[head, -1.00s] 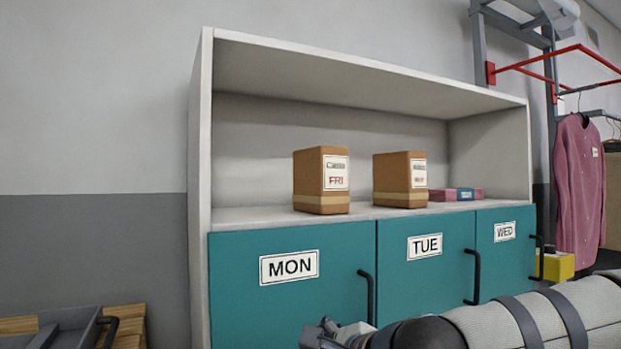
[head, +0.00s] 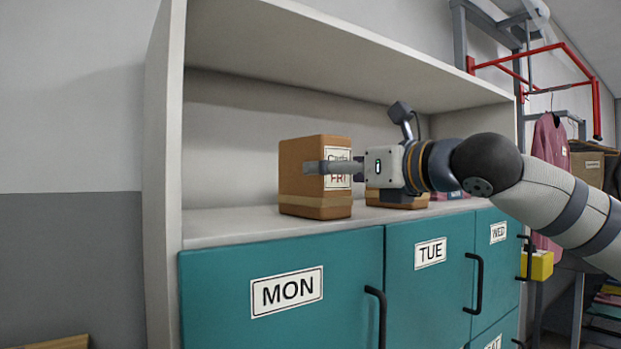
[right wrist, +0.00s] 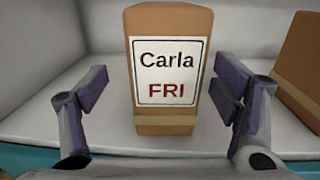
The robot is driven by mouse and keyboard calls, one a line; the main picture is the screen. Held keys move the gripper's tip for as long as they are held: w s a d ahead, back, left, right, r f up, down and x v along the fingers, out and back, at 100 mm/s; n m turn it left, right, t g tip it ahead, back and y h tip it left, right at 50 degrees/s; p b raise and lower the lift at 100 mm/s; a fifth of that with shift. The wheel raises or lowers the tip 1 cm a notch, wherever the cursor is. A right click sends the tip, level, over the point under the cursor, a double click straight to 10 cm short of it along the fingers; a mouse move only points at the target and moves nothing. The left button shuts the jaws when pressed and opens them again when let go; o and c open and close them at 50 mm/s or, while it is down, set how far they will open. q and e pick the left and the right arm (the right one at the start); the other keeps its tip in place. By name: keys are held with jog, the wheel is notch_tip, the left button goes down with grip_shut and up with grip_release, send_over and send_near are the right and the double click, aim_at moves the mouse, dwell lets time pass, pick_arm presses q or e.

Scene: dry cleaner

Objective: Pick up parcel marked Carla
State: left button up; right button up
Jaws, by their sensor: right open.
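The brown parcel marked Carla (head: 303,183) stands upright on the shelf above the MON door. Its white label, reading Carla and FRI, is clear in the right wrist view (right wrist: 168,70). My right gripper (head: 325,168) is in front of the parcel, and in the head view its fingers cover part of the label. In the right wrist view the open fingers (right wrist: 165,100) stand left and right of the parcel with a gap on each side. Nothing is held. My left gripper is not in view.
A second brown parcel (head: 398,200) stands to the right, mostly hidden behind my right gripper; its edge also shows in the right wrist view (right wrist: 303,65). The shelf unit has a side wall (head: 165,190), a top board and teal doors (head: 285,325) below.

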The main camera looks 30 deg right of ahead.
jog(key=w, duration=0.5)
jog(key=shift+w, duration=0.25)
jog(key=c, duration=1.6)
jog(key=shift+s, duration=0.1)
jog(key=shift+r, duration=0.15)
